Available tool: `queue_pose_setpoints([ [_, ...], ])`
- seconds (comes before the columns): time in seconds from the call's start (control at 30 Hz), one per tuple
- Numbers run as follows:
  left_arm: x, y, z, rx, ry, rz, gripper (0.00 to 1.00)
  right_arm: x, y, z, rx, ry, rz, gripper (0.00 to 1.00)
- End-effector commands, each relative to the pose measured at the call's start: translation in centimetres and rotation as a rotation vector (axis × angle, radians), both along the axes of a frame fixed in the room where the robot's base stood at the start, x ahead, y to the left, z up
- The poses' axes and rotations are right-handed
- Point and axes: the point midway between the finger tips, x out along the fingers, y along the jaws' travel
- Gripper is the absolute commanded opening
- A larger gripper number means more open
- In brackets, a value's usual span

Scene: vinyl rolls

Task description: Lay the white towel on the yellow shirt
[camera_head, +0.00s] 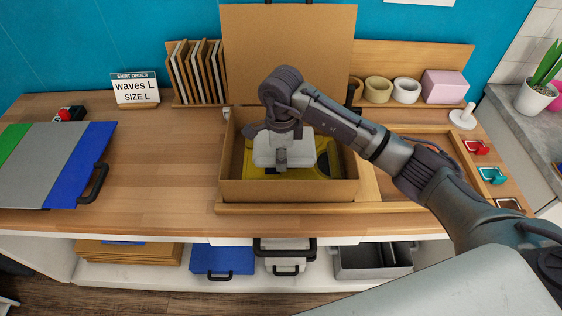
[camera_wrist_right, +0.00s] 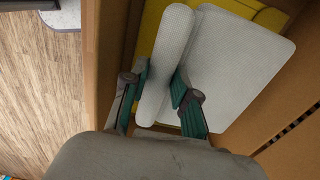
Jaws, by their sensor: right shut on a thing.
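The yellow shirt (camera_head: 300,174) lies in the open cardboard box (camera_head: 285,190), with a dark patch at its right side. The white towel (camera_head: 303,153) is over the middle of the shirt and hides much of it. My right gripper (camera_head: 281,155) reaches down into the box. In the right wrist view my right gripper (camera_wrist_right: 160,84) is shut on the towel, with one finger on each side of a raised white fold (camera_wrist_right: 166,60). The flat part of the towel (camera_wrist_right: 230,65) spreads to the right, with the yellow shirt (camera_wrist_right: 149,28) showing beyond. Whether the towel rests fully on the shirt is unclear. My left gripper is not in view.
The box lid (camera_head: 287,45) stands upright behind. A folding board (camera_head: 55,160) is at left, with an order sign (camera_head: 135,90) behind it. Tape rolls (camera_head: 406,91) and a pink block (camera_head: 445,86) stand at back right. The counter between board and box is clear.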

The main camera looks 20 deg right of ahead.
Motion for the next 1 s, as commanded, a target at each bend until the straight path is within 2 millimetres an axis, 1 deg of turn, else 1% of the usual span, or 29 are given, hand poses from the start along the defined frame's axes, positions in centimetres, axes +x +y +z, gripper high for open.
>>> queue_pose_setpoints([
  [0.03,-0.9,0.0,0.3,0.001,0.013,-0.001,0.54,0.0,0.1,-0.4,0.002,0.002,-0.001,0.0],
  [0.07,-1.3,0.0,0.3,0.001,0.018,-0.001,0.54,0.0,0.1,-0.6,0.002,0.0,0.0,0.0],
  [0.17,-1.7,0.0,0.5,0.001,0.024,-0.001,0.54,0.0,0.0,-1.3,0.001,0.0,0.0,0.0],
  [0.27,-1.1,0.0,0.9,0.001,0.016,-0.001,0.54,-0.1,0.0,-2.5,0.001,0.003,0.0,0.0],
  [0.4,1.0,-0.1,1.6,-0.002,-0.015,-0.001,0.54,0.0,0.0,-4.4,0.0,0.001,0.0,0.0],
  [0.5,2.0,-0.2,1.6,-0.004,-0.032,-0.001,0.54,0.1,0.0,-4.7,0.002,-0.002,0.001,0.0],
  [0.63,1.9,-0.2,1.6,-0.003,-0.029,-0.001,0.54,0.1,0.0,-4.7,0.0,-0.002,0.001,0.0],
  [0.8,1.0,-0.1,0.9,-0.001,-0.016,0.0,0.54,0.1,0.0,-5.2,0.0,-0.003,0.001,0.0],
  [0.83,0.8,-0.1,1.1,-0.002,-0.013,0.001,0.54,0.1,0.0,-5.1,0.0,-0.002,0.001,0.33],
  [0.93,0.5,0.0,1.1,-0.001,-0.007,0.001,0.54,0.1,0.0,-5.0,0.0,-0.002,0.001,0.5],
  [0.97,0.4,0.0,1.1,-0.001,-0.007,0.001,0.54,0.1,0.0,-5.0,0.0,-0.002,0.001,0.53],
  [1.0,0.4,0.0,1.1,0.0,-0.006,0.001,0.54,0.1,0.0,-5.0,0.0,-0.002,0.001,0.53],
])
